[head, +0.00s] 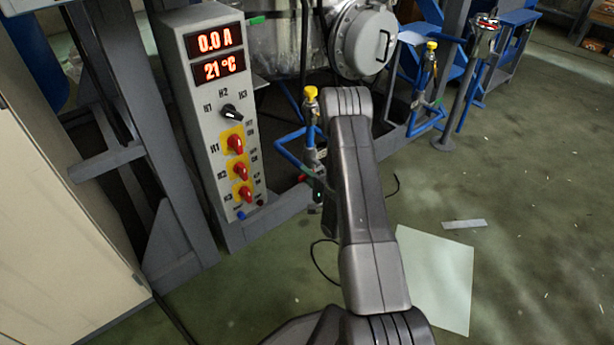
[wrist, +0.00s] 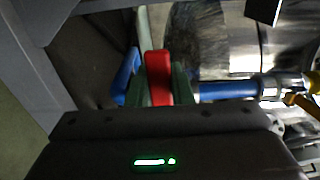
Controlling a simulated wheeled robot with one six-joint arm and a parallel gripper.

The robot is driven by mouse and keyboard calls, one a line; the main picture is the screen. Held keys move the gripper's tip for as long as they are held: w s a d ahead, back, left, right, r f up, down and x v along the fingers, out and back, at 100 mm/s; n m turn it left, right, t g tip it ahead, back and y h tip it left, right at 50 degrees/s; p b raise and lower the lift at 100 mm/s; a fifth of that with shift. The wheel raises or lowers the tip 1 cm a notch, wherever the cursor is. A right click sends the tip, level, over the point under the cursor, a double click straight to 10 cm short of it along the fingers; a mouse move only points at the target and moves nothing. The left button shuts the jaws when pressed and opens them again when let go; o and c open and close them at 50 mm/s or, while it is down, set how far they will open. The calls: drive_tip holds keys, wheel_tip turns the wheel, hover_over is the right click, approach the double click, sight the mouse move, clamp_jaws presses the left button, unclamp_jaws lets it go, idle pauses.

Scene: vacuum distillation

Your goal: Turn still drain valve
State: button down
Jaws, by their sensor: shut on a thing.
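The red valve handle (wrist: 158,78) shows in the middle of the wrist view, between the two fingers of my gripper (wrist: 157,92). My gripper is shut on it. A blue pipe (wrist: 228,89) runs to the right just beside the handle. In the head view my arm reaches down in front of the still's frame and hides most of the gripper. Only a small red bit of the handle (head: 303,178) shows there, left of my arm. The steel still (head: 285,45) stands above it. The valve body is mostly hidden.
A control panel (head: 213,130) with red knobs stands left of my arm. A yellow-topped valve (head: 311,93) on blue piping is close by my arm's elbow; another (head: 431,46) stands further right. A pale sheet (head: 436,275) lies on the floor. The floor at right is mostly clear.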

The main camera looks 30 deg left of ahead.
drive_tip(key=c, duration=1.3)
unclamp_jaws()
drive_tip(key=p+v, duration=0.3)
drive_tip(key=v, duration=1.1)
drive_tip(key=shift+a, duration=0.1)
